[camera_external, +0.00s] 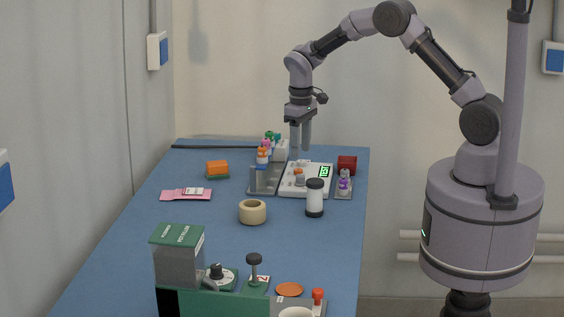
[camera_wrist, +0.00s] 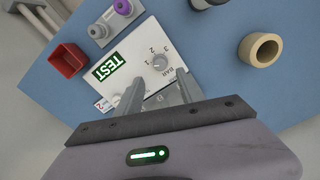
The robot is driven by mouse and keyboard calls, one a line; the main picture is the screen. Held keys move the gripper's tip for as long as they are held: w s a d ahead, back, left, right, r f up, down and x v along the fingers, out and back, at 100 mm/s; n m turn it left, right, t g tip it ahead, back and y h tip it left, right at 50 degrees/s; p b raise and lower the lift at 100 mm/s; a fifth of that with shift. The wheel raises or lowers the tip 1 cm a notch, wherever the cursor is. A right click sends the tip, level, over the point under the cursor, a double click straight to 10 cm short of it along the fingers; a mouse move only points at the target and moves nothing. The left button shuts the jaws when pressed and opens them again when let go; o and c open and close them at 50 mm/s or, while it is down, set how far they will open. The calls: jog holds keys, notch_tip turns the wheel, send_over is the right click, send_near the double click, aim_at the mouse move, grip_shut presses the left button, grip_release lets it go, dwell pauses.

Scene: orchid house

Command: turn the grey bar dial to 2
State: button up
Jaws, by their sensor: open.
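The grey bar dial (camera_wrist: 160,62) is a small round knob on a white panel (camera_wrist: 133,50), with BAR and the digits 1, 2 and 3 printed around it. Which digit it points at is too small to tell. A dark display (camera_wrist: 108,69) on the panel shows TEST in green. In the external view the white panel (camera_external: 291,190) lies on the blue table, with its green-lit display (camera_external: 324,171) at the right. My gripper (camera_external: 301,148) is open and empty, pointing down above the panel. In the wrist view my gripper's fingertips (camera_wrist: 160,82) stand apart near the dial, not touching it.
A red box (camera_external: 347,162) and a grey holder with a purple-topped item (camera_external: 344,183) stand right of the panel. A white jar with a black lid (camera_external: 315,200) and a tan ring (camera_external: 252,211) stand in front.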

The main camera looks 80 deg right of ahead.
aim_at(300, 180)
notch_tip(300, 180, down, 8)
jog(key=shift+f+b, duration=0.1)
jog(key=shift+b, duration=0.95)
grip_shut()
